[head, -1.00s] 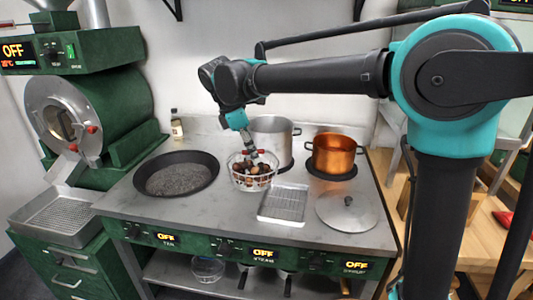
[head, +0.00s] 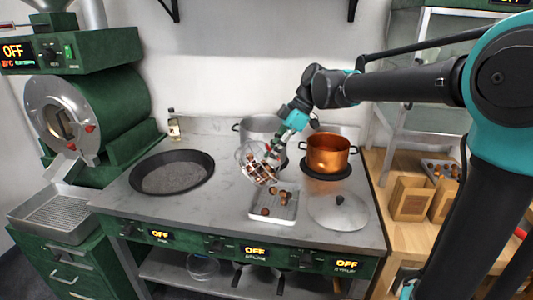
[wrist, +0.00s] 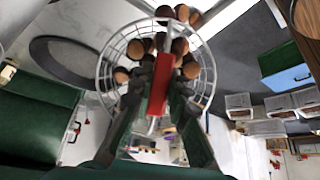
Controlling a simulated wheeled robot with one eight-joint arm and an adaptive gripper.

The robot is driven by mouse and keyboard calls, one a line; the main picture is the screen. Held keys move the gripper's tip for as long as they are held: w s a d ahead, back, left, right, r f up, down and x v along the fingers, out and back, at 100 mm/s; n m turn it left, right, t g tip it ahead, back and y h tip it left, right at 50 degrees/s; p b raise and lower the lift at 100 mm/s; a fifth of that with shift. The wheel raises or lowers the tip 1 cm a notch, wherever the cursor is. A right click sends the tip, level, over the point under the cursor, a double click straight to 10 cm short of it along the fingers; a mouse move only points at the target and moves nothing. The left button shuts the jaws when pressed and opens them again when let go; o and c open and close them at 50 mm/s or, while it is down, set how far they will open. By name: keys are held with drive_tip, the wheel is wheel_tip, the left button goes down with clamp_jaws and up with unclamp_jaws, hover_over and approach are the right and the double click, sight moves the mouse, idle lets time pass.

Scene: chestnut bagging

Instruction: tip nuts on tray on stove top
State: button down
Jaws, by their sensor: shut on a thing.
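My gripper (head: 279,143) is shut on the white wire basket (head: 246,157), which is tilted with its mouth toward the tray. Several brown chestnuts (head: 262,172) are still inside it. In the wrist view the basket's round wire rim (wrist: 101,75) shows around several nuts (wrist: 179,46), with the red handle piece (wrist: 159,85) between my fingers. The metal tray (head: 262,219) lies flat on the stove top below the basket. Several nuts (head: 280,192) lie on the tray. Whether any nut is in the air I cannot tell.
A black pan (head: 202,180) stands on the stove top at left. A copper pot (head: 329,153) and a steel pot (head: 262,128) stand behind, close to my gripper. A steel lid (head: 338,214) lies right of the tray. The front left stove top is clear.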

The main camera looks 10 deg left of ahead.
drive_tip(key=shift+w+d+f+g+y, duration=0.35)
drive_tip(key=shift+d+f+g+y, duration=0.1)
drive_tip(key=shift+d+f+y, duration=0.35)
drive_tip(key=shift+w+d+f+g+y, duration=0.35)
drive_tip(key=shift+d+f+g+y, duration=0.15)
drive_tip(key=shift+f+y, duration=0.4)
drive_tip(key=w+d+f+g+y, duration=0.2)
drive_tip(key=d+y, duration=0.3)
drive_tip(key=y, duration=0.3)
drive_tip(key=shift+f+g+y, duration=0.3)
drive_tip(key=shift+f+g, duration=0.1)
drive_tip(key=shift+g, duration=0.45)
drive_tip(key=shift+w, duration=0.1)
drive_tip(key=shift+r, duration=0.1)
